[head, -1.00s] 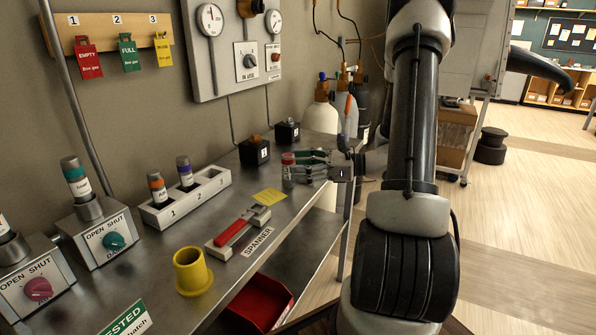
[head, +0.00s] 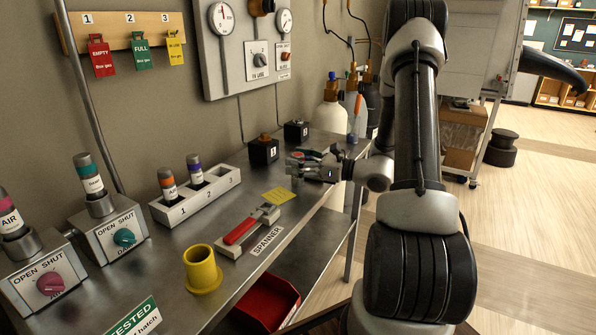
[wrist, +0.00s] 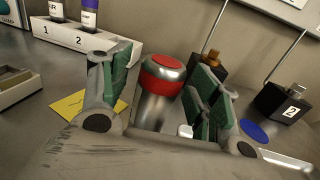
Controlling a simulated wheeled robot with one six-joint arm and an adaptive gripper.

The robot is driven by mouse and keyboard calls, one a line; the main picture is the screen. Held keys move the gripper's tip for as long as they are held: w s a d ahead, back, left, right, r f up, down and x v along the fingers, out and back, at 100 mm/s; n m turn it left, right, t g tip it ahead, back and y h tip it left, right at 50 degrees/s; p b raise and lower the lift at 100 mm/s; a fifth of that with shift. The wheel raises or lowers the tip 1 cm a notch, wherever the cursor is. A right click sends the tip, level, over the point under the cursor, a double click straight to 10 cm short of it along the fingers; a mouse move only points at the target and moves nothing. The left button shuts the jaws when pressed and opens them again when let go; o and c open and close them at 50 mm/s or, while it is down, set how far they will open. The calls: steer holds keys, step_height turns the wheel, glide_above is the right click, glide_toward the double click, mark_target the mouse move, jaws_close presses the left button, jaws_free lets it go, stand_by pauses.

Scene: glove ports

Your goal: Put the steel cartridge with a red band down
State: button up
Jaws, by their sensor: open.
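The steel cartridge with a red band (wrist: 162,88) stands between the fingers of my gripper (wrist: 160,92) in the wrist view, with its red-topped end up. A gap shows between it and the green pad of the left finger; contact on the right side is hard to tell. In the head view my gripper (head: 303,164) is low over the far part of the steel bench (head: 225,225), open around the cartridge. Only a bit of the cartridge's red top (head: 298,154) shows there; its base is hidden.
Two black blocks (head: 263,150) stand just behind my gripper. A yellow note (head: 276,195), a spanner holder (head: 248,232) and a yellow cup (head: 202,270) lie nearer. A white rack (head: 196,197) holds two cartridges, its slot 3 empty. Gas bottles (head: 331,117) stand beyond.

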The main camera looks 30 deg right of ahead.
jaws_close()
steer(key=shift+r, duration=0.1)
step_height(320, 180, up, 9)
steer(key=shift+r, duration=0.25)
steer(key=shift+a, duration=0.15)
